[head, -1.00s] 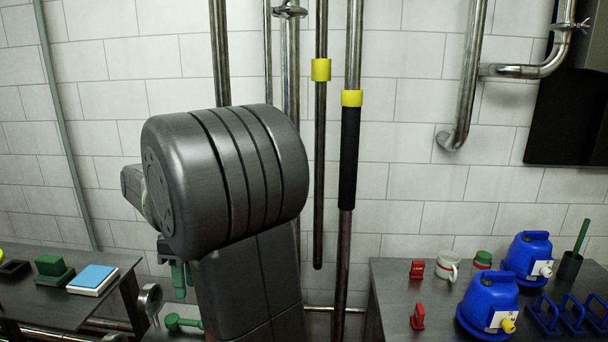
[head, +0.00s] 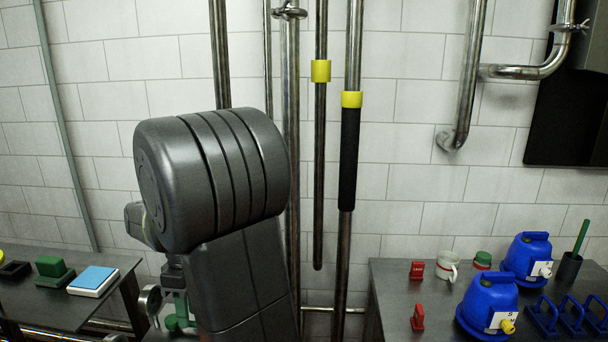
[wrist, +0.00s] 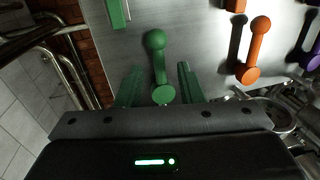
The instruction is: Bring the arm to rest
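My gripper (wrist: 159,67) is open in the wrist view, its two green fingers apart. A green dumbbell-shaped handle (wrist: 156,62) on a grey metal panel (wrist: 205,50) lies between the fingers in the picture, with a visible gap on each side. I cannot tell how far below the fingers it is. In the head view my arm hides most of the gripper, and part of a green handle (head: 178,323) shows beside my arm.
An orange handle (wrist: 254,50) and a purple one (wrist: 312,50) are right of the green one. A side table (head: 385,300) holds blue devices, a mug and red blocks. A left table (head: 45,305) holds a blue-topped block. Pipes run along the tiled wall.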

